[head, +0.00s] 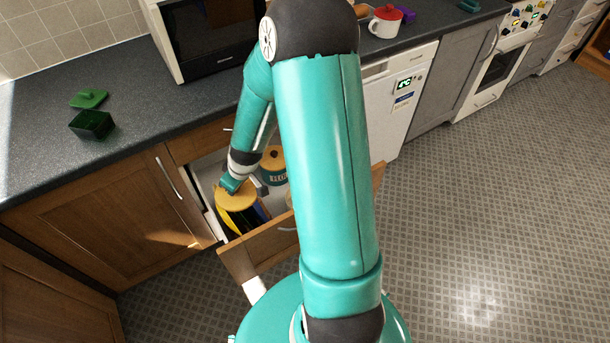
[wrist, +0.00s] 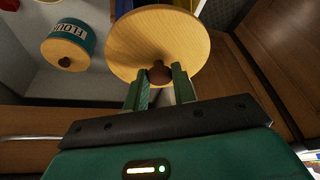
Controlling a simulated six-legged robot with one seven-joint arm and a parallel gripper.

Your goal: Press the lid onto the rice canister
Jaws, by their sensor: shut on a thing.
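A round wooden lid (wrist: 150,35) with a dark brown knob (wrist: 159,73) fills the upper middle of the wrist view. My gripper (wrist: 158,82) is shut on that knob, one green finger on each side. In the head view the lid (head: 238,198) is at the left part of an open drawer, below my gripper (head: 232,184). The lid hides what lies right under it. No rice label shows, so I cannot tell the rice canister or whether the lid touches its rim.
The open drawer (head: 262,246) also holds a teal flour canister (head: 273,173) with its own wooden lid. Yellow and blue items stand close by the held lid. A green box (head: 92,125) and green lid (head: 88,98) lie on the counter (head: 35,150), near the microwave (head: 210,35).

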